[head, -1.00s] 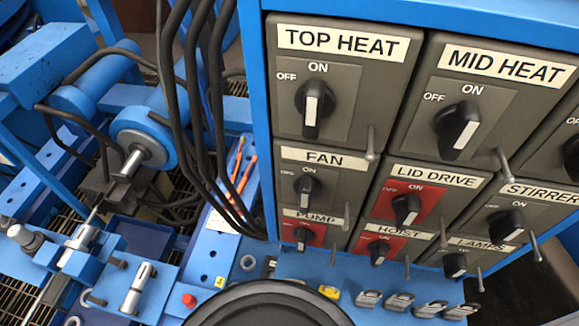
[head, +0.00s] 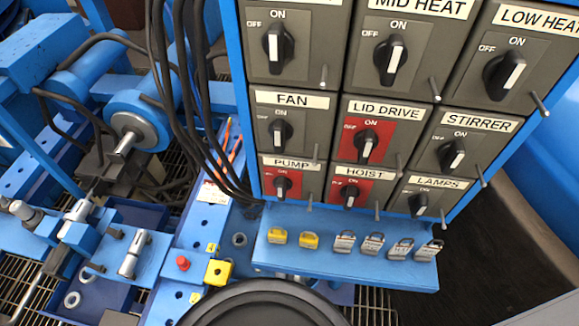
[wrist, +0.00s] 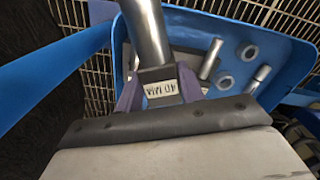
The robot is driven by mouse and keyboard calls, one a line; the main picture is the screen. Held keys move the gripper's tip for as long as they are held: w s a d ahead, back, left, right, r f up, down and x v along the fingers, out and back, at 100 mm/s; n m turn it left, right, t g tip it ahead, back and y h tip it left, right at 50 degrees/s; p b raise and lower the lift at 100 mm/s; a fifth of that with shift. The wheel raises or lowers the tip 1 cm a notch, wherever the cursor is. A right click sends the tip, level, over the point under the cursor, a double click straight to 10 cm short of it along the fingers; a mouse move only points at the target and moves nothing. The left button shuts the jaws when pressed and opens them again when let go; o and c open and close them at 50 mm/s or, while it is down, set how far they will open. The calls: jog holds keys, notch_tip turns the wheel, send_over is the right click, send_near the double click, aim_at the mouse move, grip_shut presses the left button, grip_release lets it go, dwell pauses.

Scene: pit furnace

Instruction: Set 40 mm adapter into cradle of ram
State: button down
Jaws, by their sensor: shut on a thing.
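In the wrist view, my gripper (wrist: 160,92) is shut on the 40 mm adapter (wrist: 146,35), a grey metal cylinder on a dark block labelled "40 MM". The adapter points away from my wrist, above a blue tray (wrist: 123,75). In the head view, the ram (head: 139,126) is a blue cylinder with a silver rod at the upper left. A dark block lies below the rod end; I cannot tell whether it is the cradle. My gripper and the held adapter do not show in the head view.
The blue tray holds rings and metal cylinders (wrist: 210,58). A switch panel (head: 330,212) hung with black cables (head: 187,100) stands right of the ram. A blue shelf (head: 345,270) below it carries padlocks. A yellow block (head: 218,272) sits on the blue bench.

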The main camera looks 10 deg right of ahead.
jog(key=s+a+f, duration=0.2)
jog(key=a, duration=0.1)
jog(key=w+r, duration=0.8)
jog(key=w, duration=0.3)
jog(key=shift+w+a+r, duration=0.25)
jog(key=shift+w+a, duration=0.05)
jog(key=shift+a, duration=0.05)
